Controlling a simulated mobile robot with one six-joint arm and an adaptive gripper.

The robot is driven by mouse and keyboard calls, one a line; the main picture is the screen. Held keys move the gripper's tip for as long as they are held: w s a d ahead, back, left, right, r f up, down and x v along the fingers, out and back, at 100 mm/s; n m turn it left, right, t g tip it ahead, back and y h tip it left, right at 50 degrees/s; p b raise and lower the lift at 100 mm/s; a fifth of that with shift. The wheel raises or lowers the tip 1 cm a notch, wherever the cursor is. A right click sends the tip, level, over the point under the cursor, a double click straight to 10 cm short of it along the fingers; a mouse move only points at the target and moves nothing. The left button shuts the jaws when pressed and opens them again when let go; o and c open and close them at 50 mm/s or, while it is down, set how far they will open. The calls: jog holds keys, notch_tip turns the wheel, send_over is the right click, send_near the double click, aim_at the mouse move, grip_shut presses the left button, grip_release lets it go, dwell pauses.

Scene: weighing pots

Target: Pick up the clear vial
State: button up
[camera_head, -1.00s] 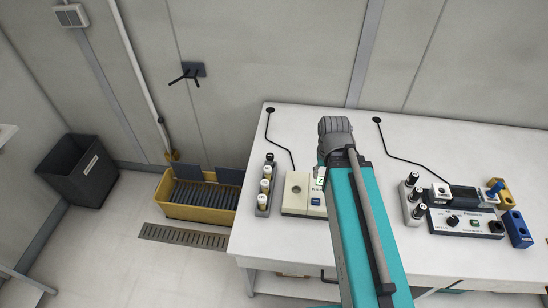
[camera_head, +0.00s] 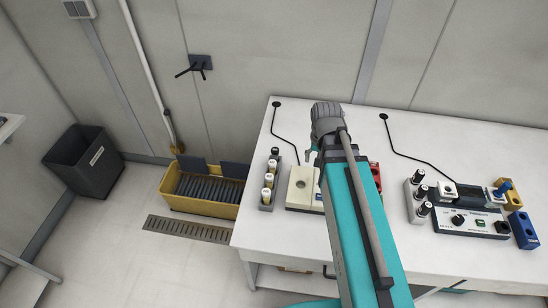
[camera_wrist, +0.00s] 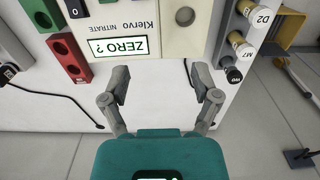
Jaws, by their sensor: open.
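My gripper (camera_wrist: 160,82) is open and empty in the wrist view, its two fingers apart in front of the cream nitrate meter (camera_wrist: 145,15). A grey rack (camera_wrist: 219,28) stands right of the fingers. It holds vials with white caps, one marked D2 (camera_wrist: 258,14), and a black-capped vial (camera_wrist: 233,74) at its end. Only their caps show clearly, so I cannot tell which is the clear vial. In the head view the rack (camera_head: 265,207) stands near the table's left edge, left of the meter (camera_head: 303,190). My arm hides most of my gripper there.
The meter has a round well (camera_wrist: 185,16) and a display (camera_wrist: 118,47) reading "ZERO ?". Red (camera_wrist: 69,56) and green (camera_wrist: 41,13) blocks stand left of it. A second instrument (camera_head: 468,221) stands right of my arm. Bare white tabletop (camera_head: 350,120) lies behind the meter.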

aim_at(275, 155)
jog(key=w+a+f+m+b, duration=0.2)
jog(key=w+a+f+m, duration=0.1)
jog(key=w+a+m, duration=0.8)
jog(key=w+a, duration=0.2)
jog(key=w, duration=0.3)
jog(key=shift+w+a+b, duration=0.15)
jog(key=shift+b, duration=0.15)
notch_tip(275, 155, down, 8)
jog(key=b, duration=0.8)
jog(key=shift+f+b, duration=0.25)
jog(key=shift+b, duration=0.1)
jog(key=shift+f, duration=0.1)
jog(key=shift+f+b, duration=2.5)
jog(key=shift+b, duration=0.1)
grip_shut()
